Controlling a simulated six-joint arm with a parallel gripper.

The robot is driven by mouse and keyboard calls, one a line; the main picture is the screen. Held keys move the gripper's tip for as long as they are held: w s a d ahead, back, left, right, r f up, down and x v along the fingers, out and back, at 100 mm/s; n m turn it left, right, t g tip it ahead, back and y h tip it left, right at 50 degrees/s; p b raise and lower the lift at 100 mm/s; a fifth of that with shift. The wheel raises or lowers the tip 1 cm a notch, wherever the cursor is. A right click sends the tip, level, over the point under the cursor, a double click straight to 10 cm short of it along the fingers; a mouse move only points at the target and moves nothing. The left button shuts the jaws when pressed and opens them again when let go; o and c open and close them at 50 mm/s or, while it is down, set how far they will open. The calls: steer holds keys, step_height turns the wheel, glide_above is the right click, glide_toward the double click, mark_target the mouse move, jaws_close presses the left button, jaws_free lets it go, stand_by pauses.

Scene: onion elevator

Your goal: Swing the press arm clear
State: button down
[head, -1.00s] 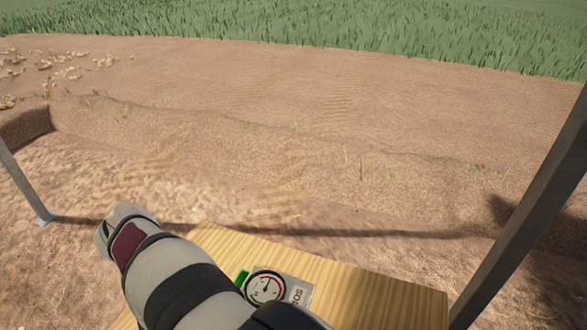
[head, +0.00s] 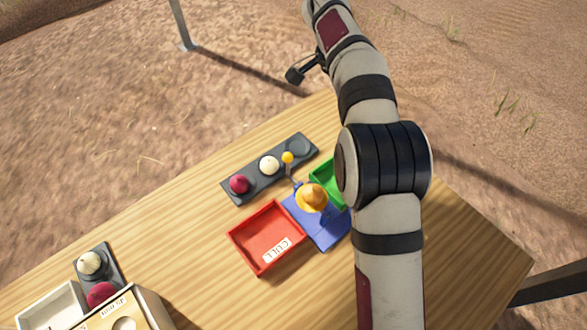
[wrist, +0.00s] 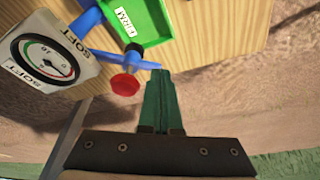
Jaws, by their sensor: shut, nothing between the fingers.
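My gripper (wrist: 157,100) is shut and empty in the wrist view, its green fingers pointing at the table edge. Just left of the fingertips is a red disc (wrist: 125,84) below a blue bar (wrist: 122,60), which seems part of the press. I cannot tell whether fingers and bar touch. In the head view the blue press stand (head: 326,236) holds a golden onion (head: 312,197). My arm hides the gripper and the right of the press there.
A red CULL tray (head: 247,262) and a green FIRM tray (head: 325,177) flank the stand. A dark holder (head: 240,204) bears a red onion and a white one. A dial gauge (wrist: 46,57) sits left in the wrist view. Boxes (head: 152,305) stand at lower left.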

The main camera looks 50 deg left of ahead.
steer(key=shift+w+d, duration=0.45)
steer(key=shift+w, duration=0.35)
steer(key=shift+w, duration=0.1)
steer(key=v, duration=0.7)
steer(key=shift+r, duration=0.25)
